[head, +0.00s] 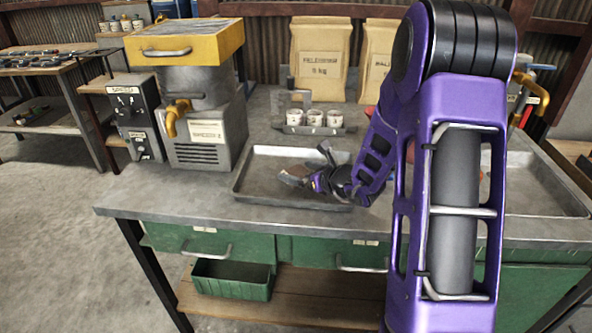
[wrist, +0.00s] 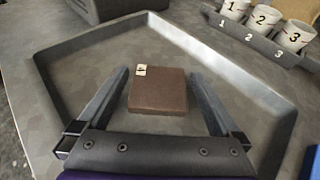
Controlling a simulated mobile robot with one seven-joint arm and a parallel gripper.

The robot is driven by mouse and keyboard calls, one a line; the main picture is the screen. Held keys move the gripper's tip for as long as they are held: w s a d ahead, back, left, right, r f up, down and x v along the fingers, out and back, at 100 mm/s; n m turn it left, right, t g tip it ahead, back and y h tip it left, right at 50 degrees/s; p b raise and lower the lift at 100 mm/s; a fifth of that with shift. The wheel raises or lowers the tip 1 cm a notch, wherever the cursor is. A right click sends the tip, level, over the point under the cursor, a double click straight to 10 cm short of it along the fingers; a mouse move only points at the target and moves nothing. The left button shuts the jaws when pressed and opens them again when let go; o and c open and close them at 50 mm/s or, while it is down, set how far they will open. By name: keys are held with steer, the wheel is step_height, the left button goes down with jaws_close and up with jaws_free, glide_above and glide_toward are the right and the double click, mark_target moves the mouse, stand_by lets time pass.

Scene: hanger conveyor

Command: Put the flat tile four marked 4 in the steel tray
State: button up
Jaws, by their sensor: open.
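The tray also shows in the head view (head: 243,186), on the grey bench. My gripper (wrist: 158,88) is open, low over the tray. In the head view my gripper (head: 298,176) is over the middle of the tray, and the tile is hard to make out behind it.
Three white cups (head: 313,118), numbered 1, 2 and 3, stand in a rack behind the tray. A grey machine with a yellow lid (head: 184,44) stands at the left. Paper sacks (head: 320,60) stand at the back. Another tray (head: 545,200) lies at the right.

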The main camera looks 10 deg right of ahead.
steer(key=p+v, duration=0.1)
steer(key=v, duration=0.9)
steer(key=shift+s+r, duration=0.15)
